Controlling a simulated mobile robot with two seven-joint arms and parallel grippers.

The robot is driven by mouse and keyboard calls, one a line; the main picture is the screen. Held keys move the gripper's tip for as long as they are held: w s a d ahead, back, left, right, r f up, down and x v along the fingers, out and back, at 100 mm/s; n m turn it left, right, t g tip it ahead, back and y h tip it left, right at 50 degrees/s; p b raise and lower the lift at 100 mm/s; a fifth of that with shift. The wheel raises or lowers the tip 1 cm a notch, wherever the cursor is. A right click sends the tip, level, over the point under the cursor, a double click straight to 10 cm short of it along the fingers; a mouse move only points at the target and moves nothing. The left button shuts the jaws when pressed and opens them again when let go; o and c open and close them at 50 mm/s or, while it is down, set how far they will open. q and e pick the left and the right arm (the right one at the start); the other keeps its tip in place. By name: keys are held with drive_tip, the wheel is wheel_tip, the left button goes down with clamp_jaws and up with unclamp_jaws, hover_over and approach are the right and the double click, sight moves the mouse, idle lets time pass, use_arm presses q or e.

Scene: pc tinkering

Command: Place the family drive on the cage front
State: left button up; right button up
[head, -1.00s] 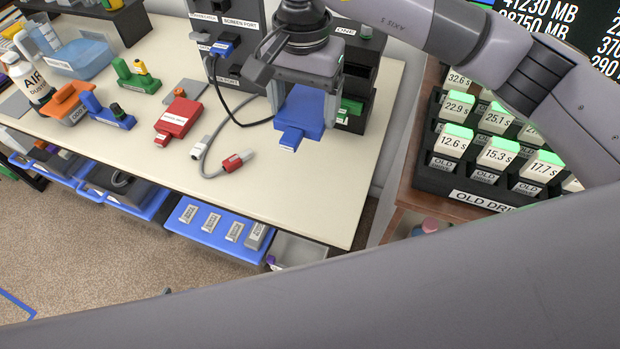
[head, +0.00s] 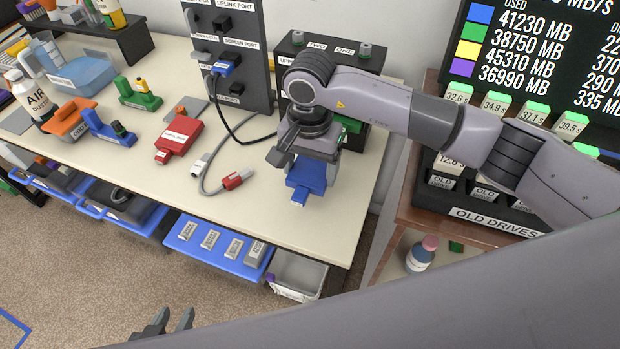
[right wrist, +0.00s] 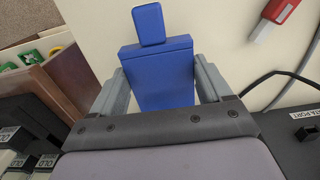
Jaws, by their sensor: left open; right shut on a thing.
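A blue drive (head: 307,174), with no readable label, is in my right gripper (head: 308,170). It hangs with its narrow plug end toward the table's front edge. In the right wrist view the blue drive (right wrist: 158,70) sits between both fingers (right wrist: 158,88). The black drive cage (head: 292,60), marked TWO and ONE, stands behind the gripper, its front partly hidden by my arm. I cannot tell whether the drive touches the tabletop. My left gripper (head: 163,326) is open and empty at the bottom edge, off the table.
A red drive (head: 180,136) lies left on the table (head: 250,205), near a grey cable with a red plug (head: 236,179). A black port panel (head: 240,65) stands left of the cage. The old drives rack (head: 490,205) stands right. Blue trays (head: 215,250) hang under the front edge.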

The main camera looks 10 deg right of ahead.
sight(310, 182)
drive_tip(key=shift+f, duration=2.25)
drive_tip(key=shift+f, duration=0.25)
drive_tip(key=o, duration=1.1)
drive_tip(key=shift+r, duration=0.1)
drive_tip(key=shift+o, duration=0.2)
wheel_tip(310, 182, up, 12)
drive_tip(key=shift+r+b, duration=0.2)
drive_tip(key=shift+b, duration=0.2)
